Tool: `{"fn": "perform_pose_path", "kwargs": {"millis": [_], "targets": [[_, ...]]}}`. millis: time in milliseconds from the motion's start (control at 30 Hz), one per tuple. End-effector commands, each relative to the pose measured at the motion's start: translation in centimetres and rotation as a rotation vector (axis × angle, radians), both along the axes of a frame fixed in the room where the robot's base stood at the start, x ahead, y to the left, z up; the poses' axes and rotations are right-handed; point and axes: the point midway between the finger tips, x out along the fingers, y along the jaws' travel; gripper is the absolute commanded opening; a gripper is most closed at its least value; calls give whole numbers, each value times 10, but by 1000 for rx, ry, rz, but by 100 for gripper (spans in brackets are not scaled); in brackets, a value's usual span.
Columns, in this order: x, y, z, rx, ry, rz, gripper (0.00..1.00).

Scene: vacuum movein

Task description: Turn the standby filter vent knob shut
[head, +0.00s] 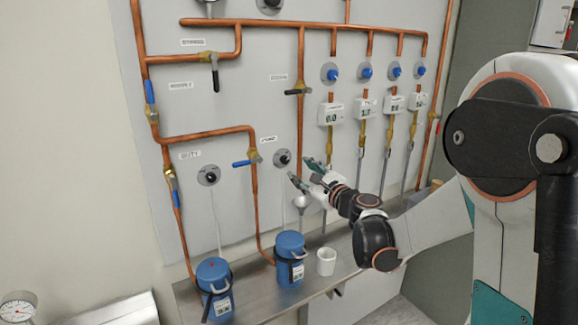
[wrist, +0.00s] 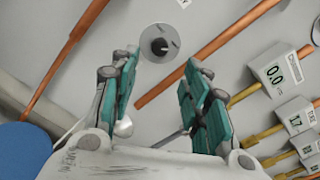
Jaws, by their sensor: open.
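The standby filter vent knob (head: 283,158) is a black knob on a round grey plate on the wall panel, beside a small label (head: 267,139) whose text is hard to read. A pale hose runs down from it towards the right blue canister (head: 289,262). My gripper (head: 308,172) is open and empty, just right of the knob and a little lower in the head view. In the wrist view, a black knob (wrist: 160,46) with a pale pointer mark shows beyond and between the spread fingertips (wrist: 160,72). No contact shows.
A similar knob (head: 208,176) sits to the left above the left blue canister (head: 214,290). A blue-handled valve (head: 245,162) and copper pipes (head: 300,130) flank the knob. Digital gauges (head: 331,113) line the right. A white cup (head: 326,262) stands on the metal shelf (head: 255,302).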

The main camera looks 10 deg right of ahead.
Motion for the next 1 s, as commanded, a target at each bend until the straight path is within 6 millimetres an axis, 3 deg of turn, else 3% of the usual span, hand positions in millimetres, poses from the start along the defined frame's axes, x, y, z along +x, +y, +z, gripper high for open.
{"fn": "perform_pose_path", "kwargs": {"millis": [200, 400, 600, 867, 900, 1000], "targets": [[42, 14, -2, -1, 0, 2, 43], [69, 23, -1, -2, 0, 2, 43], [81, 27, 0, -2, 0, 1, 43], [82, 27, 0, -2, 0, 1, 43], [82, 27, 0, -2, 0, 1, 41], [82, 27, 0, -2, 0, 1, 18]]}}
